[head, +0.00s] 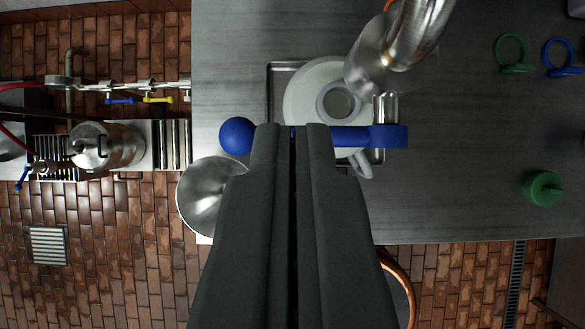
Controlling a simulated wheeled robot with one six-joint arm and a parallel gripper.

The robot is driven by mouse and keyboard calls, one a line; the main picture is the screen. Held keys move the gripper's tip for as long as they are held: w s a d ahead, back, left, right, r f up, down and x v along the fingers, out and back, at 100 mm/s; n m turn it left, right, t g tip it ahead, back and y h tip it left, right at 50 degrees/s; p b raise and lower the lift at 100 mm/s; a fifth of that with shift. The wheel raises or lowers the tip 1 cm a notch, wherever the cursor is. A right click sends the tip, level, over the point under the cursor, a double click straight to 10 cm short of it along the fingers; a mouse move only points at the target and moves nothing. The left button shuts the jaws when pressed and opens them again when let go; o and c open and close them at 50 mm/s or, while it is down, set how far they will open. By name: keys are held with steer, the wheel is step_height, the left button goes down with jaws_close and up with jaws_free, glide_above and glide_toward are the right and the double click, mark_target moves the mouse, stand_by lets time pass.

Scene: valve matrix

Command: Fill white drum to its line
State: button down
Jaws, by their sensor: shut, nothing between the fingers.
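A white drum (300,95) with a round open neck (339,102) stands on a dark-rimmed tray (273,80) on the grey bench. A blue valve lever (350,136) with a ball knob (237,136) crosses over the drum, lying left to right in the picture. A shiny steel pipe (415,30) comes in above the drum's neck. My gripper (292,128) is shut and empty, its fingertips overlapping the middle of the lever in the picture. I cannot tell whether they touch it. The fingers hide part of the drum and lever. The drum's line and liquid level cannot be made out.
A steel cone-shaped vessel (203,195) is at the bench's left edge. Green (511,52) and blue (558,55) ring-shaped pieces and a green cap (543,188) lie at right. Pipework with small levers (120,100) and a steel pot (105,146) are left. Bench right of the drum is mostly clear.

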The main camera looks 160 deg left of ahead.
steer(key=x, duration=0.3)
steer(key=shift+f, duration=0.15)
steer(key=shift+s+a+f, duration=0.1)
steer(key=shift+s+f, duration=0.05)
steer(key=shift+f, duration=0.8)
steer(key=shift+s+f, duration=0.2)
steer(key=shift+f, duration=0.7)
steer(key=shift+a+f+h, duration=0.25)
steer(key=shift+f+h, duration=0.05)
steer(key=shift+h, duration=0.1)
steer(key=shift+w+a+f+n+g+h, duration=0.15)
steer(key=shift+f+n+g+h, duration=0.4)
steer(key=shift+f+h, duration=0.8)
steer(key=shift+a+f+n+g+h, duration=0.1)
steer(key=shift+f+n+g+h, duration=0.25)
steer(key=shift+f+n+h, duration=0.7)
steer(key=shift+f+m+h, duration=0.15)
steer(key=shift+m+h, duration=0.15)
steer(key=shift+h, duration=0.2)
stand_by(2.4)
